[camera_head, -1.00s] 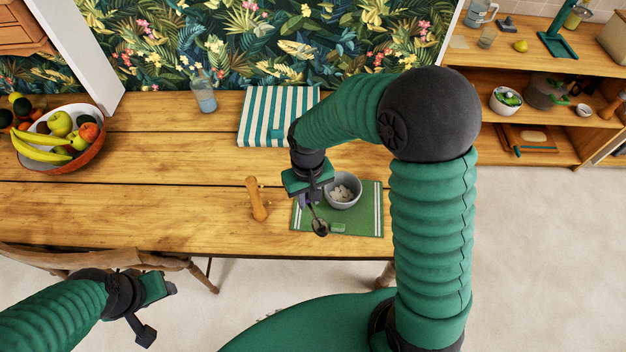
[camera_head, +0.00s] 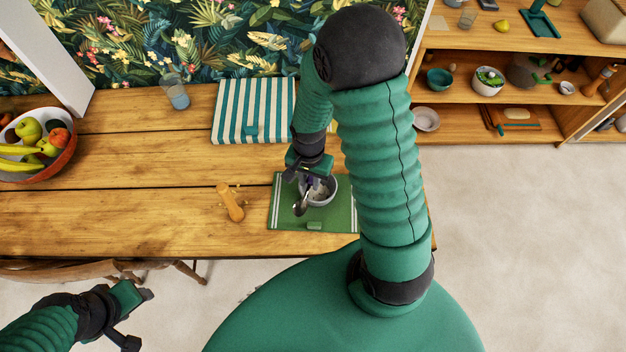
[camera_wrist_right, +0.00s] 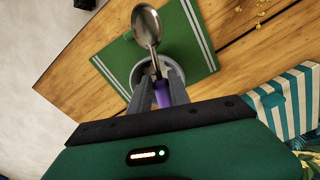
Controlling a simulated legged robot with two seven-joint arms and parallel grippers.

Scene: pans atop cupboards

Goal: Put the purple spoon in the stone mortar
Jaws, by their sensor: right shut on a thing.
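The spoon has a purple handle (camera_wrist_right: 161,95) and a metal bowl (camera_wrist_right: 146,27) in the right wrist view. My right gripper (camera_wrist_right: 157,90) is shut on the handle, and the metal end points away from it. In the head view the spoon's metal bowl (camera_head: 300,208) hangs at the left side of the grey mortar (camera_head: 328,195). In the wrist view the mortar (camera_wrist_right: 142,72) lies behind the spoon and fingers, partly hidden. I cannot tell whether the spoon touches it. My left gripper (camera_head: 138,318) is low at the left, away from the table, its fingers apart and empty.
The mortar stands on a green mat (camera_head: 345,213) near the table's front edge. A fruit bowl (camera_head: 62,160) sits far left. Shelves (camera_head: 500,110) stand at the right.

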